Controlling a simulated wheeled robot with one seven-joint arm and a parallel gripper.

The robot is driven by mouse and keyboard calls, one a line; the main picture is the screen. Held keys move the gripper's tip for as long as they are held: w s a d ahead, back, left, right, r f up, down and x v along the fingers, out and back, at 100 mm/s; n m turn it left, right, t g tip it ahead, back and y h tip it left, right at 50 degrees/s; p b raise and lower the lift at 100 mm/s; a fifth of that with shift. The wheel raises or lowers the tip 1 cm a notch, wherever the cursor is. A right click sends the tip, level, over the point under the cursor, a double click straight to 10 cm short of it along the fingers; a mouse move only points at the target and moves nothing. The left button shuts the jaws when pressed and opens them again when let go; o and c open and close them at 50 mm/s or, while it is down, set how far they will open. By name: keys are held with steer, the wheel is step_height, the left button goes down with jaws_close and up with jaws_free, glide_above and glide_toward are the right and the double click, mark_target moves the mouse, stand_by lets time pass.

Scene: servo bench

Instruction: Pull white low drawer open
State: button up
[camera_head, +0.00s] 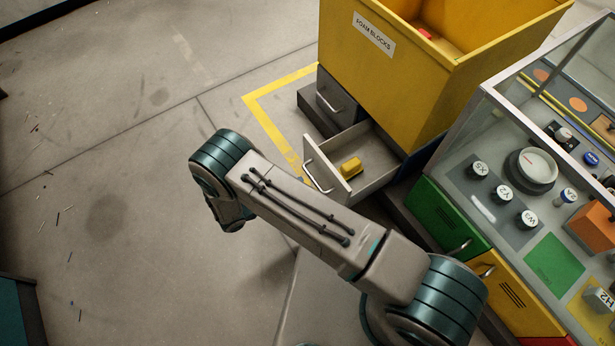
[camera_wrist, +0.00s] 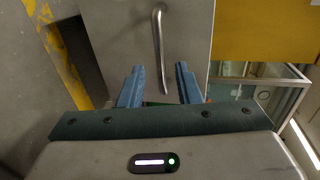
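The white low drawer (camera_head: 372,176) stands pulled out under the yellow bin in the head view. Its front carries a curved metal handle (camera_head: 318,176), and a yellow block (camera_head: 350,166) lies inside. My arm hides part of the floor in front of it. In the wrist view my gripper (camera_wrist: 159,66) is open, its two blue fingers apart. A metal bar handle (camera_wrist: 160,40) on a pale grey front (camera_wrist: 115,30) lies ahead, its lower end between the fingers in the picture. I see no finger clearly touching it. The fingers do not show in the head view.
A yellow bin (camera_head: 400,62) labelled foam blocks stands above the drawers. A dark grey drawer (camera_head: 335,95) with its own handle is left of the white one. A glass-topped bench (camera_head: 485,92) with green and yellow fronts is at right. Floor at left is mostly clear.

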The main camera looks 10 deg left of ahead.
steer(key=v, duration=0.6)
steer(key=shift+s+a+p, duration=0.25)
steer(key=shift+a+p, duration=0.05)
steer(key=shift+p, duration=0.15)
steer(key=w+d+r+m+g+y+p, duration=0.1)
steer(key=w+d+r+m+g+p, duration=0.5)
steer(key=r, duration=0.8)
steer(key=w+d+r+m+g+p, duration=0.1)
steer(key=d+r+m+p, duration=0.3)
steer(key=r+m, duration=0.7)
steer(key=w+d+r+m+g+y+p, duration=0.1)
steer(key=w+d+r+m+g+p, duration=0.4)
steer(key=r, duration=1.2)
steer(key=s+d+r+m+t+y+p, duration=0.1)
steer(key=s+d+r+m+p, duration=0.3)
steer(key=r, duration=0.7)
steer(key=s+d+r+m+t+y+p, duration=0.1)
steer(key=s+d+r+m+y+p, duration=0.3)
steer(key=d+r+m+p, duration=0.4)
steer(key=s+d+r+m+t+y+p, duration=0.1)
steer(key=s+d+r+m+y+p, duration=0.2)
steer(key=r+m, duration=0.8)
steer(key=s+d+r+p, duration=0.2)
steer(key=d+r+p, duration=0.1)
steer(key=d, duration=0.1)
steer(key=shift+s+d+r+m+p, duration=0.15)
steer(key=shift+s+d+m+p, duration=0.05)
steer(key=shift+d+m+p, duration=0.1)
